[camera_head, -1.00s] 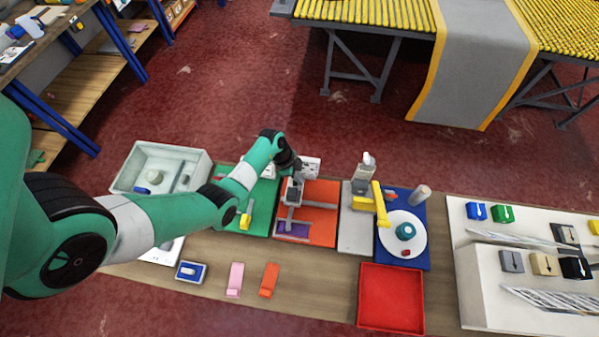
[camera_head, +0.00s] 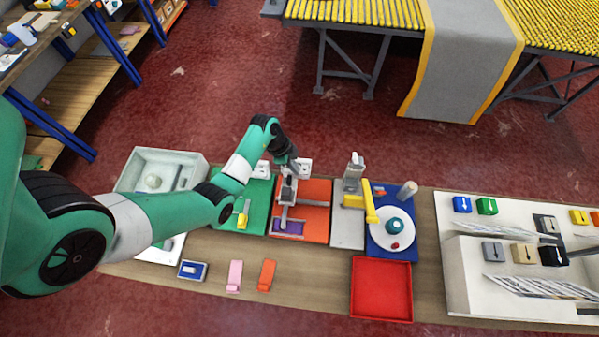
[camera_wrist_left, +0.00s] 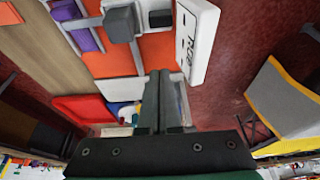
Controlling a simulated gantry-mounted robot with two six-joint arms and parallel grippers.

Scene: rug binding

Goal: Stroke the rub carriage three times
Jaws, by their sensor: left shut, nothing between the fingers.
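The rub carriage, as far as I can tell, is the grey block on a rail (camera_head: 287,188) on the orange board (camera_head: 318,192). A purple patch (camera_head: 288,227) lies at the board's near end. My left gripper (camera_head: 294,166) is at the board's far end, just behind the grey block, shut and empty. My right gripper is not seen.
A green board (camera_head: 258,190) lies left, a grey board (camera_head: 347,228) with a yellow arm (camera_head: 370,205) right. A white disc (camera_head: 408,240) sits on a blue board. A red tray (camera_head: 381,288) and pink and orange pieces lie in front. Bare wood is left of the tray.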

